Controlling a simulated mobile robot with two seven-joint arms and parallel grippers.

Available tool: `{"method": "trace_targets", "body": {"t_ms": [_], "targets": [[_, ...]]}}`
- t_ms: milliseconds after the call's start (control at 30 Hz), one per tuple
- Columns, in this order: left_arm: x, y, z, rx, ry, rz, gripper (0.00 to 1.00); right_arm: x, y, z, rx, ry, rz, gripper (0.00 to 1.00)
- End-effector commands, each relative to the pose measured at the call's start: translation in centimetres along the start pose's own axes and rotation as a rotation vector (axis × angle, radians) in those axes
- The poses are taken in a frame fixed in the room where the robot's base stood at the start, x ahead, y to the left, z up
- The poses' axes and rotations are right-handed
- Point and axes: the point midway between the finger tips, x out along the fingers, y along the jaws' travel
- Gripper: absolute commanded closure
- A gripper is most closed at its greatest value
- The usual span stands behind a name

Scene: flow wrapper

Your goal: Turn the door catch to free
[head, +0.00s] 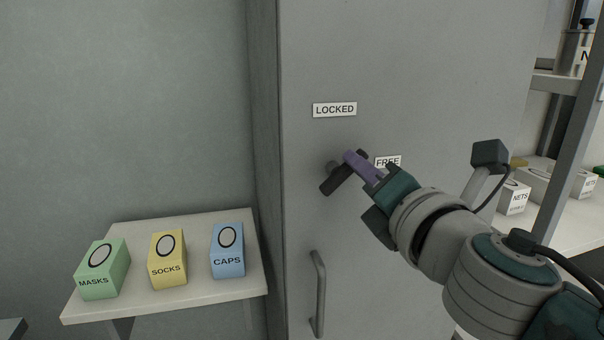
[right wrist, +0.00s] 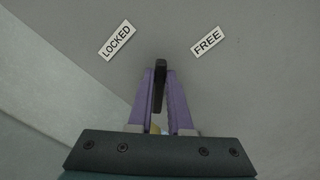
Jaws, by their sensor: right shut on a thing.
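The door catch (head: 338,178) is a dark bar on the grey door (head: 420,60). In the head view it is tilted, its upper end leaning right toward the FREE label (head: 388,162). The LOCKED label (head: 335,110) sits above the catch. My right gripper (head: 352,160) has its purple fingers shut on the upper part of the catch. In the right wrist view the dark catch (right wrist: 160,75) stands between the two purple fingers, with the LOCKED label (right wrist: 117,40) at left and the FREE label (right wrist: 208,42) at right. My left gripper is not in view.
A door handle (head: 318,295) stands below the catch. A small table (head: 190,300) at left holds a MASKS box (head: 102,268), a SOCKS box (head: 167,258) and a CAPS box (head: 228,250). A shelf rack (head: 570,130) with boxes stands at right.

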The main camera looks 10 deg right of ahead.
Motion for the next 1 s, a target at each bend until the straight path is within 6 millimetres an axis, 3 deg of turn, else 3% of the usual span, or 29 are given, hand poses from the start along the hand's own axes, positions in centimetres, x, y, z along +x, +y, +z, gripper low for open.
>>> {"method": "trace_targets", "body": {"t_ms": [600,1000], "targets": [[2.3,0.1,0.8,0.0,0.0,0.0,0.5,0.0,-1.4,-0.5,0.548,0.0,0.001,1.0],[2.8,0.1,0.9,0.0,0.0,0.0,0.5,0.0,-1.7,-0.7,0.727,0.0,0.001,1.0]]}}
